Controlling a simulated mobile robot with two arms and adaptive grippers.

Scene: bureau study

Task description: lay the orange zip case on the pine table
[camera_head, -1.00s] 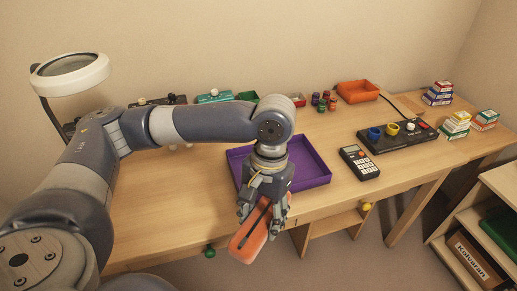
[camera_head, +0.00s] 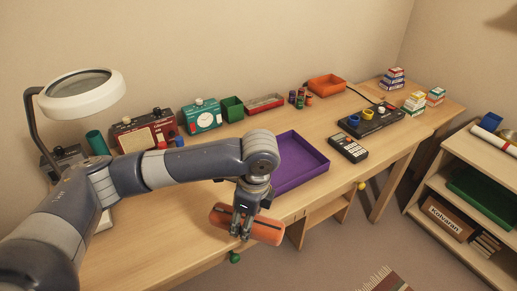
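The orange zip case (camera_head: 266,231) is a long rounded case with a dark line along it. My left gripper (camera_head: 241,229) is shut on it from above, near its middle, with the case lying crosswise in the fingers. The case is at the front edge of the wooden desk (camera_head: 150,225), and it looks held above or just off that edge. A second wooden table (camera_head: 443,101) adjoins at the far right. I cannot tell by the wood alone which one is the pine table. My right gripper does not show.
A purple tray (camera_head: 322,168) and a calculator (camera_head: 348,149) lie on the desk. Bare desk shows at front left. A shelf (camera_head: 470,150) stands right.

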